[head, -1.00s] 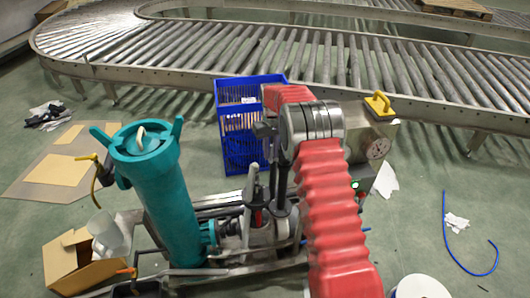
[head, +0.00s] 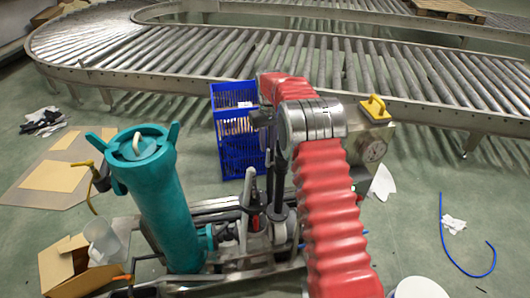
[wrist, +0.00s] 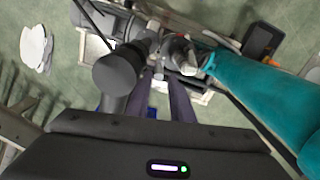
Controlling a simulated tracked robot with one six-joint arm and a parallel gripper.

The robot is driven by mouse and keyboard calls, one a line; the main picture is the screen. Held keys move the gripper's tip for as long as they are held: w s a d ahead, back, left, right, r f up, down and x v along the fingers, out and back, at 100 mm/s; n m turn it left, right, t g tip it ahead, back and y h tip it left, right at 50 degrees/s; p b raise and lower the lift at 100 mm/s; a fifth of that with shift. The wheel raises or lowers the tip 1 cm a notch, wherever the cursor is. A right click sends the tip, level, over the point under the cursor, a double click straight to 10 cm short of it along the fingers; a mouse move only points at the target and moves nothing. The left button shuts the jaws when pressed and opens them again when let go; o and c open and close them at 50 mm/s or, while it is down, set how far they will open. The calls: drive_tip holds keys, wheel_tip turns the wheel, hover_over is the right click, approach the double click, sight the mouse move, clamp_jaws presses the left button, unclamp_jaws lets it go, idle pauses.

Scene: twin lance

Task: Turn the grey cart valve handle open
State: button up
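The cart (head: 225,265) stands low in front of me, with a tall teal canister (head: 165,210) on its left. A pale grey lever (head: 250,186), which looks like the valve handle, stands nearly upright right of the canister. What seems to be the same pale lever shows in the wrist view (wrist: 189,62), beside the teal canister. My gripper (wrist: 163,82) has its two dark fingers apart, with nothing visible held between them. They point toward the cart's fittings, and I cannot tell whether they touch anything. My red-sleeved arm hides the cart's right part in the head view.
A black round-topped cylinder (wrist: 115,70) stands left of the fingers in the wrist view. A blue crate (head: 238,150) is behind the cart, and a roller conveyor (head: 200,50) crosses the back. A cardboard box (head: 65,265) is at left. A blue hose (head: 460,260) lies on the floor at right.

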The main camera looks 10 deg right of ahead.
wheel_tip(320, 180, up, 7)
drive_tip(key=shift+r, duration=0.2)
drive_tip(key=shift+a, duration=0.1)
idle(0.4)
drive_tip(key=shift+w+f, duration=0.25)
drive_tip(key=shift+f, duration=0.05)
drive_tip(key=s+r+t, duration=0.2)
drive_tip(key=s+r, duration=0.3)
drive_tip(key=s, duration=1)
drive_tip(key=s+a+r+m+t, duration=0.1)
drive_tip(key=s+r, duration=0.3)
drive_tip(key=s, duration=1.1)
drive_tip(key=s+a+r+m+t, duration=0.1)
drive_tip(key=s+r, duration=0.4)
drive_tip(key=s, duration=1)
drive_tip(key=shift+r+t, duration=0.3)
drive_tip(key=shift+t, duration=0.6)
